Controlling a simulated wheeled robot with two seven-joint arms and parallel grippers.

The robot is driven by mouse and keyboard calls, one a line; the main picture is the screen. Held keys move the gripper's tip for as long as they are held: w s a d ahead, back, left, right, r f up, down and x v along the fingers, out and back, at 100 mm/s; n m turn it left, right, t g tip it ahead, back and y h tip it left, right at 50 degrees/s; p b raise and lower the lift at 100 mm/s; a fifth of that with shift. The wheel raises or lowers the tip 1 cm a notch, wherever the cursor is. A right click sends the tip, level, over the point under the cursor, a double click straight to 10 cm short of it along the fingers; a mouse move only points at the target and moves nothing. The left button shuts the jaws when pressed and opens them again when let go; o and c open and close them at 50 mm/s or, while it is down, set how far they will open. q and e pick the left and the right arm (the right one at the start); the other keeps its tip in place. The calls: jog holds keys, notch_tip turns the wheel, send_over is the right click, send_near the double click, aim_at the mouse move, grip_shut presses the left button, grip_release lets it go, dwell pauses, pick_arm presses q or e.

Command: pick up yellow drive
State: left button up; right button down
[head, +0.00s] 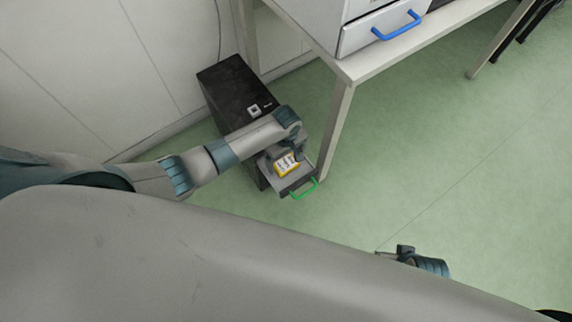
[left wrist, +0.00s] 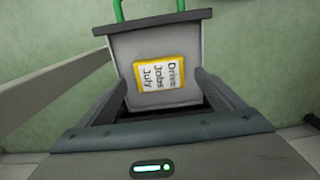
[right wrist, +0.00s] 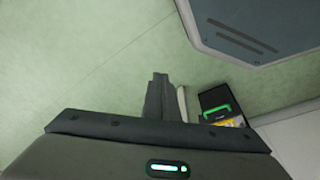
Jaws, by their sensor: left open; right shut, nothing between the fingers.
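The yellow drive (head: 287,165) has a white label and lies in a pulled-out grey drawer (head: 297,183) with a green handle. In the left wrist view the drive (left wrist: 159,76) shows its label "Drive Jobs July", flat on the drawer floor. My left gripper (head: 290,152) is above the drawer at the drive's back end. In the left wrist view its open fingers (left wrist: 163,90) stand on both sides of the drive, apart from it. My right gripper (right wrist: 157,97) is shut and empty, out over the floor at the lower right of the head view (head: 392,253).
The drawer belongs to a black cabinet (head: 232,88) against the wall. A table (head: 362,66) stands beside it, one leg (head: 336,130) close to the drawer's right. A drawer unit with a blue handle (head: 397,27) is on the table. The green floor (head: 430,150) is clear.

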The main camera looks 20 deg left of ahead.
aim_at(286, 164)
pick_arm(q)
jog(key=shift+f, duration=1.15)
jog(key=c, duration=1.2)
